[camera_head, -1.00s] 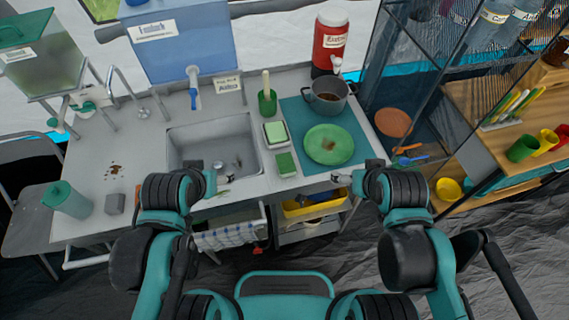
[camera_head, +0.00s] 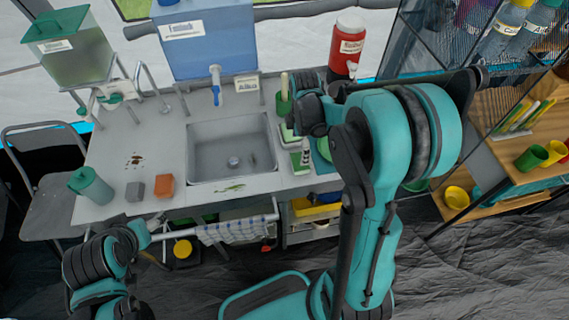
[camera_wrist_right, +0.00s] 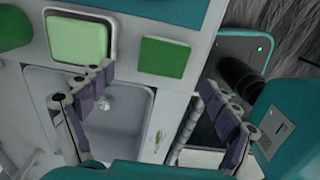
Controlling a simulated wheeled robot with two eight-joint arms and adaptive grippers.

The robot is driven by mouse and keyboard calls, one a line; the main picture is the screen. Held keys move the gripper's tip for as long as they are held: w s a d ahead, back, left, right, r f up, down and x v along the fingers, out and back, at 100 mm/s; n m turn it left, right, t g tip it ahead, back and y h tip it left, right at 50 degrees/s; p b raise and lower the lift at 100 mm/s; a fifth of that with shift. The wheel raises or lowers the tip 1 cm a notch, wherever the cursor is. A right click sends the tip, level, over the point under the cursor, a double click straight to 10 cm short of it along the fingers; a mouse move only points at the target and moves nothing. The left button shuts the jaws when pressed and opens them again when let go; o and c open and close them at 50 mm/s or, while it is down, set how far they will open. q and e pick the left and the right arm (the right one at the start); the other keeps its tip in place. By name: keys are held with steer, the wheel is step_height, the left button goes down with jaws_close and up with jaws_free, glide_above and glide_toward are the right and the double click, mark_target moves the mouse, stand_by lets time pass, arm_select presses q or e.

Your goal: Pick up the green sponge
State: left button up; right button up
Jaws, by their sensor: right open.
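The green sponge (camera_head: 296,161) lies on the counter to the right of the sink, partly hidden by my right gripper. In the right wrist view the sponge (camera_wrist_right: 169,57) is a flat dark-green block in full view. My right gripper (camera_wrist_right: 157,80) is open and empty, its fingers spread to either side below the sponge in that picture. In the head view the right gripper (camera_head: 305,150) is over the counter beside the sponge, mostly hidden by its own arm. My left gripper (camera_head: 158,227) is low at the counter's front edge; its jaws are too small to judge.
A white dish with a pale-green block (camera_wrist_right: 77,38) lies close to the sponge. The sink (camera_head: 232,150) is to the left.

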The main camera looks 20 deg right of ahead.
steer(key=f+b, duration=0.1)
steer(key=f, duration=0.1)
steer(key=f+b, duration=0.1)
steer(key=f, duration=0.2)
steer(key=f+b, duration=0.1)
steer(key=f, duration=0.1)
steer(key=shift+s+f, duration=0.25)
steer(key=shift+f, duration=0.1)
steer(key=shift+r, duration=0.1)
steer(key=c, duration=1)
steer(key=shift+o, duration=0.2)
steer(key=shift+r, duration=0.1)
step_height(320, 180, up, 5)
steer(key=shift+f+p, duration=0.2)
steer(key=shift+p, duration=0.9)
steer(key=s+d+r+p, duration=0.3)
steer(key=s+d+r, duration=0.3)
steer(key=s, duration=0.4)
steer(key=shift+r, duration=0.1)
